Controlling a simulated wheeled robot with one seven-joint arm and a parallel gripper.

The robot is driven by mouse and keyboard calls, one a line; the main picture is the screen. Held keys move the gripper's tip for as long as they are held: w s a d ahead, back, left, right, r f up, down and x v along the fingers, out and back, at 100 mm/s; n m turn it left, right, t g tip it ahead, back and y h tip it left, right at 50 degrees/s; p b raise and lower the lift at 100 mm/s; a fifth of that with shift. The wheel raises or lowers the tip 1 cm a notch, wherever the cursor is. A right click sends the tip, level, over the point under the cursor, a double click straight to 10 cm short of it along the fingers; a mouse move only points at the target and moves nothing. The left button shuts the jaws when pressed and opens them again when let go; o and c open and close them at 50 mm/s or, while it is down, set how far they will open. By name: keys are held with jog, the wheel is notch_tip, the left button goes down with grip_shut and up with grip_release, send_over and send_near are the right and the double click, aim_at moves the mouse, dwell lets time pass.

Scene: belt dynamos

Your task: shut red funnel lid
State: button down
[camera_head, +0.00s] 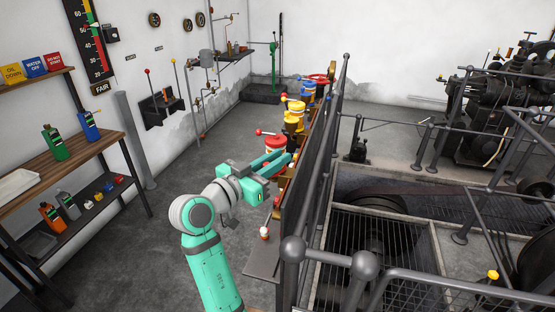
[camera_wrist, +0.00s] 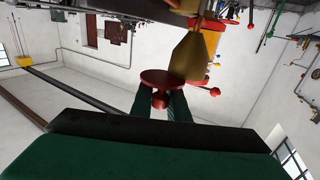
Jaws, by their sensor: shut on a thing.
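The red funnel lid (camera_wrist: 160,77) is a dark red disc with a small knob, seen in the middle of the wrist view. My gripper (camera_wrist: 161,100) is shut on its knob, with a green finger on each side. A brass funnel (camera_wrist: 190,58) is right beside the disc, and the disc does not cover its wide end. In the head view my gripper (camera_head: 283,160) reaches to the wooden ledge beside the dark panel, just in front of a red and white container (camera_head: 275,145). The lid is not clear in the head view, and its hinge is hidden.
Yellow (camera_head: 295,114) and blue (camera_head: 307,90) containers stand farther along the same ledge. A red-ball lever (camera_head: 259,132) sticks out left of the red container. A railing (camera_head: 330,165) runs along the right. A workbench (camera_head: 85,165) with bottles stands left, with open floor between.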

jog(key=m+g+h, duration=0.2)
jog(key=g, duration=0.1)
jog(key=m+g+h, duration=0.1)
jog(key=shift+w+a+m+g+h, duration=0.2)
jog(key=shift+w+m+g+h, duration=0.1)
jog(key=shift+g, duration=0.1)
jog(key=m+g+h, duration=0.1)
jog(key=g, duration=0.1)
jog(key=m+g, duration=0.2)
jog(key=g, duration=0.1)
jog(key=shift+w+r+m+h, duration=0.1)
jog(key=shift+m+h, duration=0.2)
jog(key=shift+h, duration=0.1)
jog(key=m+g, duration=0.3)
jog(key=g, duration=0.2)
jog(key=shift+w, duration=0.15)
jog(key=shift+w+m+g, duration=0.1)
jog(key=shift+m+g, duration=0.9)
jog(key=shift+g, duration=0.4)
jog(key=shift+d+m+g+y, duration=0.1)
jog(key=shift+m+g+y, duration=0.2)
jog(key=shift+m+g, duration=0.3)
jog(key=c, duration=1.7)
grip_release()
